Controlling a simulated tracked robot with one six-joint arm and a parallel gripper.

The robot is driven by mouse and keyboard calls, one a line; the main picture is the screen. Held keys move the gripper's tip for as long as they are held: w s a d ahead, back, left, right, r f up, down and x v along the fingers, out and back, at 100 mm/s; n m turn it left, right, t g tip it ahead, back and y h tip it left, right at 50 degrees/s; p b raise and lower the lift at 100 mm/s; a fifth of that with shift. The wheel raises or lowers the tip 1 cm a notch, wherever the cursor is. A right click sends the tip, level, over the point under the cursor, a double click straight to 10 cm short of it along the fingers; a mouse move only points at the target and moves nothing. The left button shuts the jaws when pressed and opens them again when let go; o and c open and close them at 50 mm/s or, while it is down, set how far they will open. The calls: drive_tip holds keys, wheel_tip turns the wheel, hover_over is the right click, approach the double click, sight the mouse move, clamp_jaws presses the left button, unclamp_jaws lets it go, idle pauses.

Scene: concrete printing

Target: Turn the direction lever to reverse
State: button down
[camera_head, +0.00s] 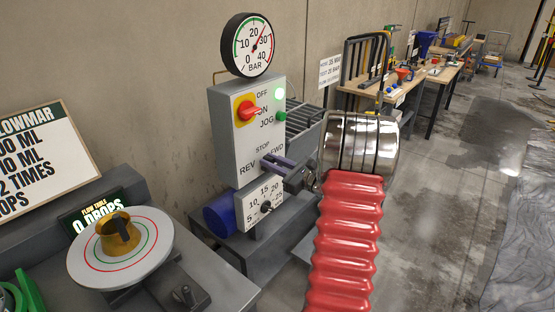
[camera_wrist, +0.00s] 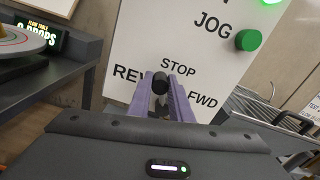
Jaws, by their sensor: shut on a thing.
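The direction lever shows as a black round knob (camera_wrist: 160,83) on the grey control box (camera_head: 232,128), between the printed words REV, STOP and FWD. In the wrist view the knob lies just below STOP, with REV to its left and FWD to its lower right. My gripper (camera_wrist: 162,88) is shut on the lever knob, with a purple finger on each side. In the head view my gripper (camera_head: 276,162) reaches the lower front of the box from the right. The fingers hide most of the lever there, so its exact angle is hard to tell.
A red rotary switch (camera_head: 248,111) on yellow and a green JOG button (camera_head: 281,117) are above. A lit green lamp (camera_head: 279,94) and a pressure gauge (camera_head: 247,45) are higher up. A numbered dial (camera_head: 264,206) is just below. A flow table (camera_head: 120,248) stands at left.

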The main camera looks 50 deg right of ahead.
drive_tip(key=shift+a+f+n, duration=0.35)
drive_tip(key=shift+a+n, duration=0.15)
drive_tip(key=shift+n, duration=0.6)
drive_tip(key=c, duration=1.6)
unclamp_jaws()
drive_tip(key=s, duration=0.9)
drive_tip(key=s+d, duration=0.1)
drive_tip(key=s, duration=0.4)
drive_tip(key=shift+w, duration=0.1)
